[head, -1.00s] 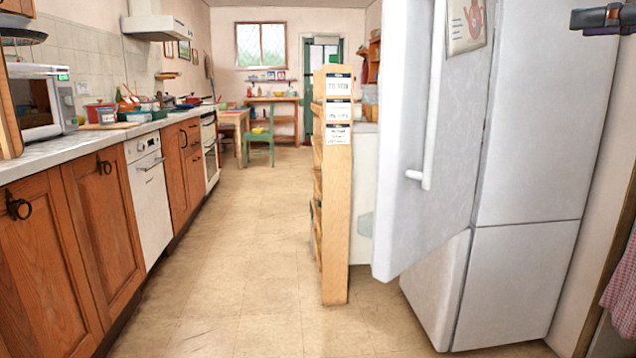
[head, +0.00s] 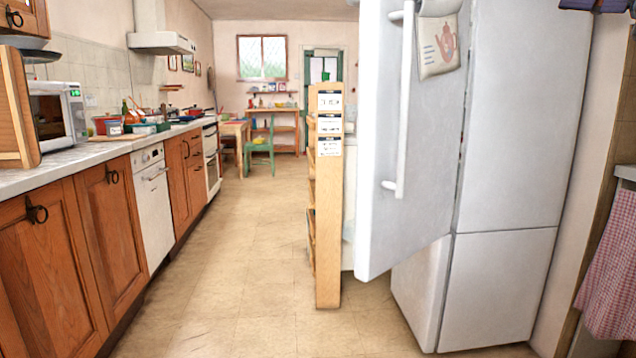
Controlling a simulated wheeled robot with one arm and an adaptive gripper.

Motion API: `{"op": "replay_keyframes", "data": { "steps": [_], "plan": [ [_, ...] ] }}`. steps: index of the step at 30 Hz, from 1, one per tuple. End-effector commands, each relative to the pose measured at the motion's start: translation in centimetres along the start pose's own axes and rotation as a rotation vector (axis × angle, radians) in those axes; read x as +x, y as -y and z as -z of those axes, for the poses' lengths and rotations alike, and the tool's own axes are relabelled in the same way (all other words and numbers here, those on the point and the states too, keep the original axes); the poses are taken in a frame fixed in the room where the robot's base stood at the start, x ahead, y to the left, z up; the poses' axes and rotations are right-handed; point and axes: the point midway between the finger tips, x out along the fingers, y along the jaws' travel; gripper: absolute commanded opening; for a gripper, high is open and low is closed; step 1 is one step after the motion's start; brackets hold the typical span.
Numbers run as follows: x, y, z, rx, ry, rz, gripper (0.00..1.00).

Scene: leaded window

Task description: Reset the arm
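My gripper and arm do not show in the head view. The white fridge (head: 515,130) stands on the right. Its upper door (head: 420,150) is swung open toward the aisle, with a long white handle (head: 404,110) on it. A teapot-print cloth or card (head: 438,45) hangs on the door. The lower door (head: 495,290) appears shut.
A narrow wooden shelf unit (head: 328,200) with labels stands left of the fridge door. Wooden cabinets (head: 60,260) and a counter with a microwave (head: 58,115) line the left. The tiled floor (head: 225,260) between is clear. A checked cloth (head: 610,265) hangs at far right.

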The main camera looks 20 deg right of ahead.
Motion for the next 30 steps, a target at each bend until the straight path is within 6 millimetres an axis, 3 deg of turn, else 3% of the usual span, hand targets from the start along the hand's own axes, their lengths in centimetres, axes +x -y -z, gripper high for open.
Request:
{"op": "replay_keyframes", "data": {
  "steps": [5,10,15,18,21,24,26,30],
  "plan": [
    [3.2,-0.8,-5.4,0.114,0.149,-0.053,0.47],
    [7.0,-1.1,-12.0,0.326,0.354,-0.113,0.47],
    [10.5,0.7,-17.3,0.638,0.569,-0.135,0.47],
    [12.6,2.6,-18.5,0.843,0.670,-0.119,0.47],
    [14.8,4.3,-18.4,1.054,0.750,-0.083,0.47],
    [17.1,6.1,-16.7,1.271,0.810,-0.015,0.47],
    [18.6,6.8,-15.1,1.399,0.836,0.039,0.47],
    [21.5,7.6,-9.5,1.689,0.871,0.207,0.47]
  ]
}}
